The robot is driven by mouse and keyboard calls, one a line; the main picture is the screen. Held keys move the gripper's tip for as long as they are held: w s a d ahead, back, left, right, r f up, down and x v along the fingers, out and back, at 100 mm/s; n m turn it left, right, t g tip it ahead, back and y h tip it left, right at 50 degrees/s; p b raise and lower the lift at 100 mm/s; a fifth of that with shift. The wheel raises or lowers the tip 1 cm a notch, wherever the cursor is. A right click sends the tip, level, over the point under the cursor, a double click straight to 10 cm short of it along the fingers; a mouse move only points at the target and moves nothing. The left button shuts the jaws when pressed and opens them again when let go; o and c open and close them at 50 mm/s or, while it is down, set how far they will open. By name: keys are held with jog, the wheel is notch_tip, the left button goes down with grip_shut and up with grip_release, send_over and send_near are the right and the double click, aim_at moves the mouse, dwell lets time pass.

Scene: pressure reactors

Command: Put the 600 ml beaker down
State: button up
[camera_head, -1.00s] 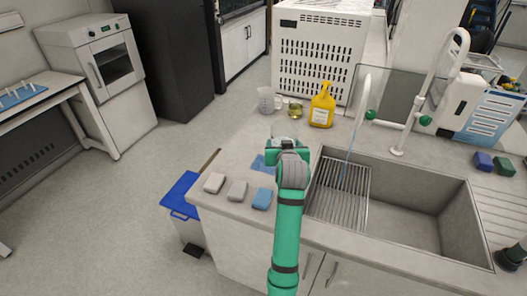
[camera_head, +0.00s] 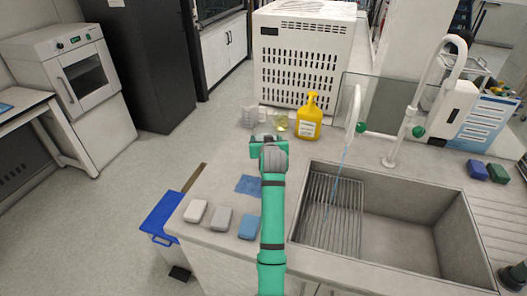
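My gripper (camera_head: 266,144) is at the end of my green arm, over the counter left of the sink and close in front of the glassware. A pale, clear rim seems to show just beyond it, perhaps a beaker, but my wrist hides most of it. The finger opening is hidden, so I cannot tell what it grips. A clear beaker (camera_head: 249,117) stands at the back left of the counter (camera_head: 219,180). A small glass vessel with yellowish liquid (camera_head: 282,123) stands to its right. I cannot tell which vessel is the 600 ml beaker.
A yellow bottle (camera_head: 309,119) stands right of the glassware, before a white vented box (camera_head: 308,60). A blue cloth (camera_head: 249,184) and several sponges (camera_head: 220,218) lie nearer. The sink (camera_head: 400,222), with running water, is on the right. A blue-lidded bin (camera_head: 165,214) stands left.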

jog(key=w+f, duration=0.2)
jog(key=f, duration=0.1)
jog(key=w+f, duration=0.2)
jog(key=w, duration=0.1)
jog(key=shift+a+f, duration=0.2)
jog(key=shift+f, duration=0.2)
jog(key=shift+w+f, duration=0.1)
jog(key=shift+f, duration=1.45)
jog(key=shift+f, duration=0.15)
jog(key=o, duration=1.2)
jog(key=shift+f, duration=0.1)
jog(key=shift+s+r, duration=0.3)
jog(key=shift+s, duration=0.2)
jog(key=v, duration=1.1)
